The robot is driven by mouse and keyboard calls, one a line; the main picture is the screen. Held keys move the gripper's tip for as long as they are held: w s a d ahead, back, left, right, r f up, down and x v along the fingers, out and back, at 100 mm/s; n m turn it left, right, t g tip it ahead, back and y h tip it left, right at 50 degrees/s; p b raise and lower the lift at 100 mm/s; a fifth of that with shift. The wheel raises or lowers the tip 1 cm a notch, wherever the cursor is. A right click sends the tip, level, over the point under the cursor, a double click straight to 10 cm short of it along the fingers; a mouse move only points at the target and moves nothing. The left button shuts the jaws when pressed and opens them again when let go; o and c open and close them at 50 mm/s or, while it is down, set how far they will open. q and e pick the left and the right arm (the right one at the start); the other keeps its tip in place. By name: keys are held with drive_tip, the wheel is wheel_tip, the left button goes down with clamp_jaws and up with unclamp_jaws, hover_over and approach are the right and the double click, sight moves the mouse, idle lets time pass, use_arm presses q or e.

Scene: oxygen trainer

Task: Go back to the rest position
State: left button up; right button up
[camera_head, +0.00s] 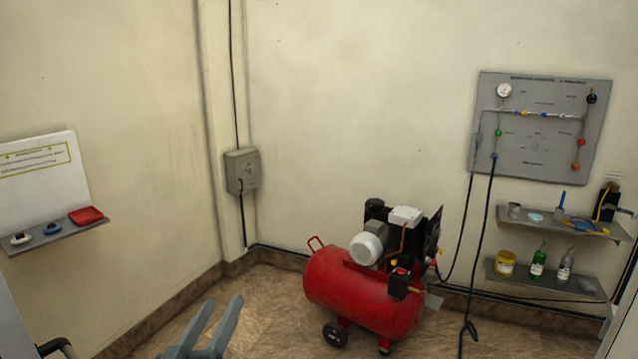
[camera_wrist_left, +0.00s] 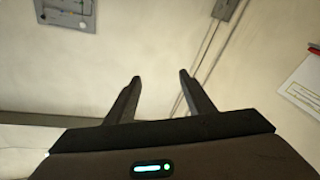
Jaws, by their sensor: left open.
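My left gripper (camera_head: 217,318) shows at the bottom of the head view, left of the red compressor. Its two grey fingers are apart with nothing between them. In the left wrist view the left gripper (camera_wrist_left: 159,80) is also open and empty, with only the pale wall beyond its fingertips. My right gripper does not show in either view.
A red air compressor (camera_head: 352,291) stands on the floor in the corner. A grey valve panel (camera_head: 545,150) hangs on the right wall above two shelves with bottles. A left shelf (camera_head: 55,236) holds a red tray (camera_head: 86,215). An electrical box (camera_head: 241,171) is on the wall.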

use_arm(q)
drive_tip(key=s+f+m+g+y, duration=0.1)
drive_tip(key=s+f+g, duration=0.2)
drive_tip(key=s+f, duration=0.35)
drive_tip(key=s+f+m+g, duration=0.1)
drive_tip(key=s+f+g, duration=0.2)
drive_tip(key=f, duration=0.6)
drive_tip(key=s+f+m+g+y, duration=0.15)
drive_tip(key=s+f, duration=0.25)
drive_tip(key=f, duration=0.4)
drive_tip(key=s+a+f+g, duration=0.1)
drive_tip(key=s+f+g, duration=0.25)
drive_tip(key=s, duration=0.35)
drive_tip(key=s+a+f+m+g+y, duration=0.1)
drive_tip(key=s+a+f+g, duration=0.1)
drive_tip(key=s+f, duration=0.35)
drive_tip(key=s+a+f+g, duration=0.1)
drive_tip(key=s+f+g, duration=0.15)
drive_tip(key=s, duration=0.65)
wheel_tip(320, 180, down, 28)
drive_tip(key=g, duration=0.2)
drive_tip(key=s+a+f, duration=0.3)
drive_tip(key=s+f, duration=1.4)
drive_tip(key=s, duration=0.1)
drive_tip(key=shift+s+f+g, duration=0.25)
drive_tip(key=shift+s+g, duration=0.05)
drive_tip(key=shift+g, duration=0.05)
